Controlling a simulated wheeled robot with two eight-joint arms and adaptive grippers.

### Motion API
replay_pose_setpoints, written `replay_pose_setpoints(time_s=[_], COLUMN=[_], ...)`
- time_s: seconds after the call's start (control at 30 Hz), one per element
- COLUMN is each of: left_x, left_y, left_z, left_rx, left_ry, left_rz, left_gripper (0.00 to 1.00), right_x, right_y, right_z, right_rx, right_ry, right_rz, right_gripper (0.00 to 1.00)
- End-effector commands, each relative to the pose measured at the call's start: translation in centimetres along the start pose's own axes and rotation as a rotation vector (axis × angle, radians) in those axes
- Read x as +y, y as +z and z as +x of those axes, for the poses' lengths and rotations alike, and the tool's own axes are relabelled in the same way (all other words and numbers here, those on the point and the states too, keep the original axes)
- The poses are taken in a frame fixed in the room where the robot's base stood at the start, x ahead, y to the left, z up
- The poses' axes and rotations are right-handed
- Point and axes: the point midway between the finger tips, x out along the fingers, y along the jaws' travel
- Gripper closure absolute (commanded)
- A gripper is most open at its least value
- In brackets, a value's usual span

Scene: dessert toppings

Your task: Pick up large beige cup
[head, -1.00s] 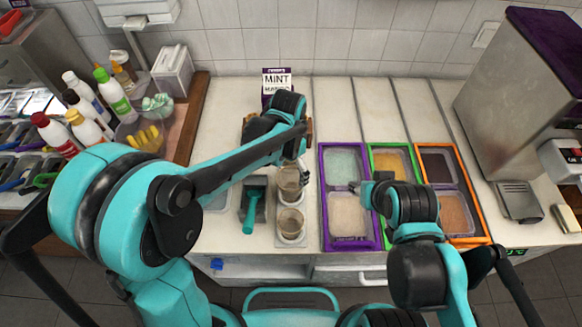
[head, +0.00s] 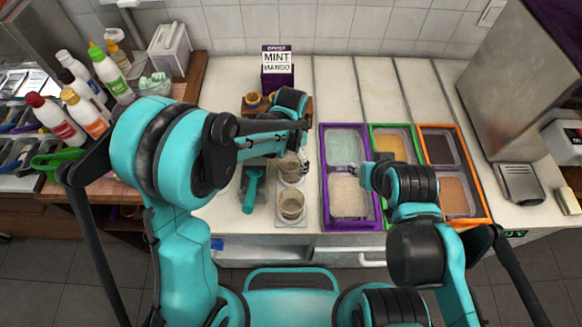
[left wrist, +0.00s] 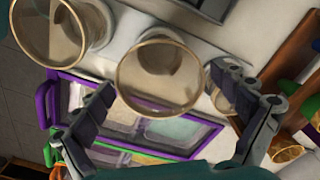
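Two translucent beige cups stand upright near the middle of the counter in the head view, a back one (head: 289,170) and a front one (head: 290,205). I cannot tell for sure which is the large one. My left gripper (head: 303,160) is at the back cup. In the left wrist view my left gripper (left wrist: 163,82) is open, its fingers on either side of a round-rimmed beige cup (left wrist: 160,78); contact is not clear. Another cup (left wrist: 52,30) shows at the upper left there. My right gripper (head: 364,177) is over the topping trays; its fingers are too small to judge.
A purple tray (head: 324,190), a green tray (head: 375,128) and an orange tray (head: 480,190) hold toppings on the right. A teal-handled scoop (head: 252,190) lies left of the cups. A mint-mango box (head: 277,78) stands behind. Bottles (head: 108,75) stand at the left.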

Motion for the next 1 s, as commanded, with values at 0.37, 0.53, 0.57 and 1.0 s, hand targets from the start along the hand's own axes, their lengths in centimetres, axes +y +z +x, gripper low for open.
replay_pose_setpoints(time_s=[0.37,0.53,0.57,1.0], left_x=[0.0,0.0,0.0,1.8], left_y=[0.0,0.0,0.0,-1.9], left_z=[0.0,-0.1,-0.2,-5.7], left_rx=[0.000,0.000,0.000,0.000], left_ry=[0.000,-0.001,0.000,0.000], left_rz=[0.000,0.000,0.000,0.006], left_gripper=[0.49,0.49,0.49,0.49], right_x=[0.0,0.0,0.0,0.0], right_y=[0.0,0.0,0.0,-0.9], right_z=[0.0,0.0,0.0,-1.2], right_rx=[0.000,0.000,0.000,0.000], right_ry=[0.000,0.000,0.000,0.000], right_rz=[0.000,0.000,0.000,0.000], right_gripper=[0.60,0.60,0.60,0.60])
